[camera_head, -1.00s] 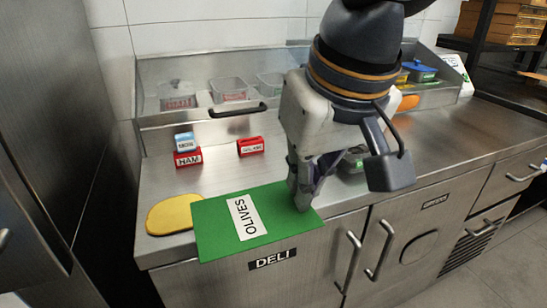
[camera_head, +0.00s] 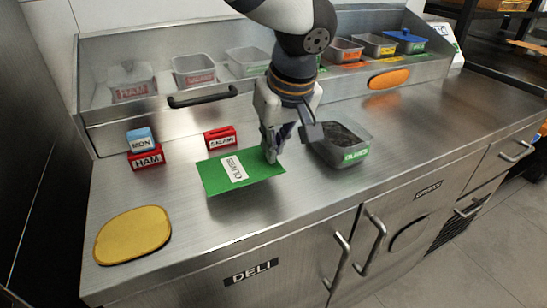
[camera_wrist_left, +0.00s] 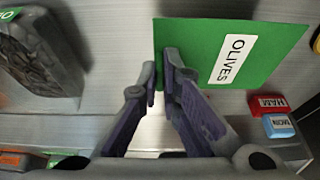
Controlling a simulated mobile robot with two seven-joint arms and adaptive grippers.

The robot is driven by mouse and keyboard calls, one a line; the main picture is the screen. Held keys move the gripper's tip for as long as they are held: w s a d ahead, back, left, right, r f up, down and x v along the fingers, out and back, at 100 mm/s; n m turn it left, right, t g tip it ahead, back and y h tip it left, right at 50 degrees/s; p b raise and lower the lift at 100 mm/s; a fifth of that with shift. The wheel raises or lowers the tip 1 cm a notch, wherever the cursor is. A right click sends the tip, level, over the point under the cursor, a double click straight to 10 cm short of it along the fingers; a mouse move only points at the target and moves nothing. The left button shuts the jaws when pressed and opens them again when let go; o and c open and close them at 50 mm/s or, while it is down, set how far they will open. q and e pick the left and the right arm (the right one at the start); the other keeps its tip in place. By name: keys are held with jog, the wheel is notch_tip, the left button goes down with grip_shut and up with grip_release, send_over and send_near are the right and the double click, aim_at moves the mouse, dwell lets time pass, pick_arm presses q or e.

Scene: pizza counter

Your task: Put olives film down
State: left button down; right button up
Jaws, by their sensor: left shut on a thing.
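The olives film is a green sheet (camera_head: 215,176) with a white OLIVES label. My left gripper (camera_head: 271,155) is shut on its right edge in the head view. The film lies flat, at or just above the steel counter; I cannot tell whether it touches. In the left wrist view the film (camera_wrist_left: 190,60) extends from the fingertips (camera_wrist_left: 167,85) with its label readable. A grey container (camera_head: 340,143) with a green label stands on the counter just right of the gripper. My right gripper is not in view.
A red SALAMI block (camera_head: 220,138) sits behind the film. A red HAM block (camera_head: 147,159) with a blue MON block (camera_head: 141,139) on top is at left. A yellow oval board (camera_head: 133,235) lies front left. Counter (camera_head: 300,195) in front of the film is clear.

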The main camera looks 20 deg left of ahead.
pick_arm(q)
jog(key=shift+d+x, duration=0.15)
jog(key=shift+x, duration=0.8)
jog(key=shift+d+x, duration=0.2)
jog(key=shift+x, duration=0.8)
jog(key=shift+s+f, duration=0.15)
jog(key=shift+f, duration=0.05)
jog(key=c, duration=1.8)
grip_release()
jog(key=v, duration=1.2)
jog(key=shift+r, duration=0.15)
